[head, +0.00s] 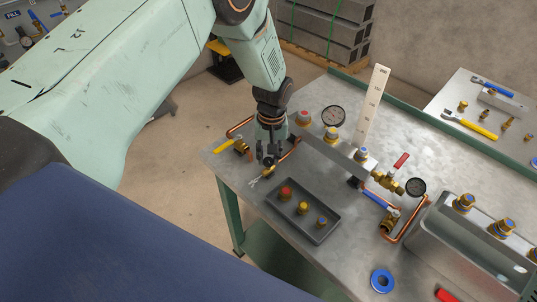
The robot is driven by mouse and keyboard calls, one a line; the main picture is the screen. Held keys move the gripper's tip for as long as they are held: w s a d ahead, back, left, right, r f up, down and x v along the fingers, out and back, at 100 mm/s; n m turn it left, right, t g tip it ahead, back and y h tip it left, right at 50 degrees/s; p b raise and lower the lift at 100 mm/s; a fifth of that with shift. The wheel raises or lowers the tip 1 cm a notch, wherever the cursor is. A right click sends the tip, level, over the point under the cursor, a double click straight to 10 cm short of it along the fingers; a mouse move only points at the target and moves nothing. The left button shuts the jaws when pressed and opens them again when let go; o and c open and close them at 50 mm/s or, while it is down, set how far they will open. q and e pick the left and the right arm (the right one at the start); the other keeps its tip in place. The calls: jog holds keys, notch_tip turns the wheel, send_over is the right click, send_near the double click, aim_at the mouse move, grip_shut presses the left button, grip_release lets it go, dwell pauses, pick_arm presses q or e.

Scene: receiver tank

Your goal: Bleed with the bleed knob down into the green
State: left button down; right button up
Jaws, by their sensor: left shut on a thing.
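My left gripper (268,160) reaches down to the left end of the metal table and is shut on a small brass piece (268,171), which appears to be the bleed knob. The fingers hide most of it. A small pale metal part (254,182) lies or sticks out just beside it. A round gauge (333,116) stands behind the manifold, right of my gripper. A second gauge (416,187) is farther right. Their needles and any green band are too small to read. My right gripper is not in view.
A grey tray (316,231) with red, yellow and blue-topped brass plugs lies in front. A yellow-handled valve (228,142) is just left of my gripper. The manifold (330,152), a red-handled valve (399,163) and an upright scale plate (373,105) stand to the right.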

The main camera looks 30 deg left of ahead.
pick_arm(q)
jog(key=shift+s, duration=0.15)
jog(key=m, duration=0.6)
jog(key=shift+d+f, duration=0.1)
jog(key=m, duration=0.5)
jog(key=shift+s+m, duration=0.1)
jog(key=shift+m, duration=0.3)
dwell(0.3)
jog(key=c, duration=1.1)
grip_release()
jog(key=shift+o, duration=0.2)
